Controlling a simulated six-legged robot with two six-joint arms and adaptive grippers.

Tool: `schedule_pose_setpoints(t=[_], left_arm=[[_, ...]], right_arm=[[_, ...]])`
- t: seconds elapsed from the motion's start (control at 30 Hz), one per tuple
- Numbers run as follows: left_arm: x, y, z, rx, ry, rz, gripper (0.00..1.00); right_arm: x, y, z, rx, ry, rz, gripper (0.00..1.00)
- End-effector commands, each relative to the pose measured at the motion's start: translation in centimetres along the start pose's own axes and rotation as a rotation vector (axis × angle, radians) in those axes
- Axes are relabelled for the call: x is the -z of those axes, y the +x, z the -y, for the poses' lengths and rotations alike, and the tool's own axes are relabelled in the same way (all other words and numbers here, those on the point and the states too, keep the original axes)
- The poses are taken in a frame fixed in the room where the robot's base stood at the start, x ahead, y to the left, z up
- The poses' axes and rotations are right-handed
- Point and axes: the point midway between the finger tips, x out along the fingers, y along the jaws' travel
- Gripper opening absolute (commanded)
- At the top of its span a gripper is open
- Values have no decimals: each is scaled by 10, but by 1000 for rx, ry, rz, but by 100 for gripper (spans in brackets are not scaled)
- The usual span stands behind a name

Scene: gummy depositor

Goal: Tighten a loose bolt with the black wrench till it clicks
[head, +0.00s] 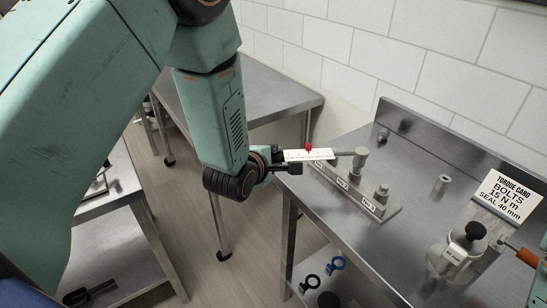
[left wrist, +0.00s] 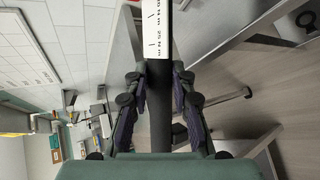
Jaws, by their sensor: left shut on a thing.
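My left gripper (head: 279,166) is shut on the dark handle of a wrench (head: 338,155) that has a white scale plate and a red pointer. In the left wrist view the dark handle (left wrist: 160,118) runs between the fingers of my left gripper (left wrist: 160,78). The wrench lies about level over the bench, and its grey head (head: 360,156) is at the farthest post of the bolt plate (head: 392,213). I cannot tell how fully it is seated. Labels mark several positions. A middle bolt (head: 355,174) and a near bolt (head: 381,193) stand upright. My right gripper is out of view.
A torque card (head: 507,196) reads bolts 15 N m. A metal canister with a black knob (head: 463,246) and a small cylinder (head: 442,183) stand on the steel bench (head: 420,150). Blue (head: 336,263) and black (head: 310,283) ring-ended tools lie on the shelf below.

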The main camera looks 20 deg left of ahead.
Motion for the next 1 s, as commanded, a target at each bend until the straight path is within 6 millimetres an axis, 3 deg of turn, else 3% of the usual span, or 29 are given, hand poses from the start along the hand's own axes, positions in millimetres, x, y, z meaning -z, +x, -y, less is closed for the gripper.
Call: schedule_pose_setpoints(t=[1.0], left_arm=[[0,0,-1,-3,0,1,0]], right_arm=[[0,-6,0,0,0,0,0]])
